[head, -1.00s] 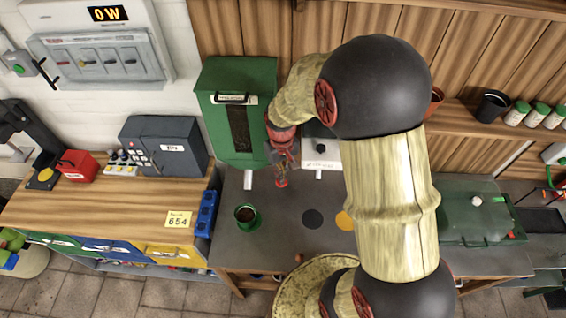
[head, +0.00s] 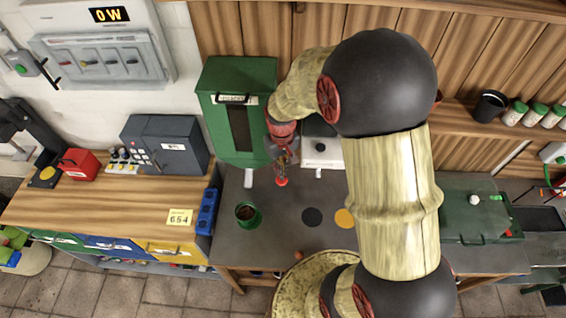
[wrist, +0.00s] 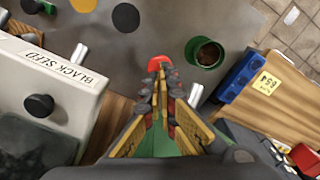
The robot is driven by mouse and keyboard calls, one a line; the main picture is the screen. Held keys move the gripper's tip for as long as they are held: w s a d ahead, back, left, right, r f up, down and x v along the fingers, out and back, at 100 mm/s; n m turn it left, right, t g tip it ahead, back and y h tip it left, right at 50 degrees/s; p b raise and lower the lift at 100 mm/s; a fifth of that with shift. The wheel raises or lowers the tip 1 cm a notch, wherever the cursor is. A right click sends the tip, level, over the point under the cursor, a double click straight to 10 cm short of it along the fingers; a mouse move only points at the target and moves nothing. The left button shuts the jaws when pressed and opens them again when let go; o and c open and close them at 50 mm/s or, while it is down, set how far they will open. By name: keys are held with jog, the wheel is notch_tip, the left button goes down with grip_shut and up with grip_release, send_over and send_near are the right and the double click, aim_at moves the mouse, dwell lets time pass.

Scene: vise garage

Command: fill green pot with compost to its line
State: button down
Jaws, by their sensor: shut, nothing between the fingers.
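The green pot (head: 247,221) stands upright on the grey bench, in front of the green dispenser (head: 262,145). It also shows in the wrist view (wrist: 192,58). Brown compost (head: 245,212) is inside it; I cannot make out a fill line or the exact level. The dispenser has a dark window and a pale spout (head: 248,180), which is behind the pot in the head view and also shows in the wrist view (wrist: 195,96). My gripper (head: 281,181) is shut and empty, right of the spout and apart from the pot.
A white dispenser labelled BLACK SEED (wrist: 40,95) stands right of the green one. Dark (head: 312,217) and yellow (head: 344,219) discs mark the bench. A blue block (head: 207,209) sits left of the pot. Bench around the pot looks clear.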

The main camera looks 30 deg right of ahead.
notch_tip(320, 180, up, 5)
jog(key=p, duration=0.2)
jog(key=shift+f+p, duration=0.1)
jog(key=shift+p, duration=0.2)
dwell(0.3)
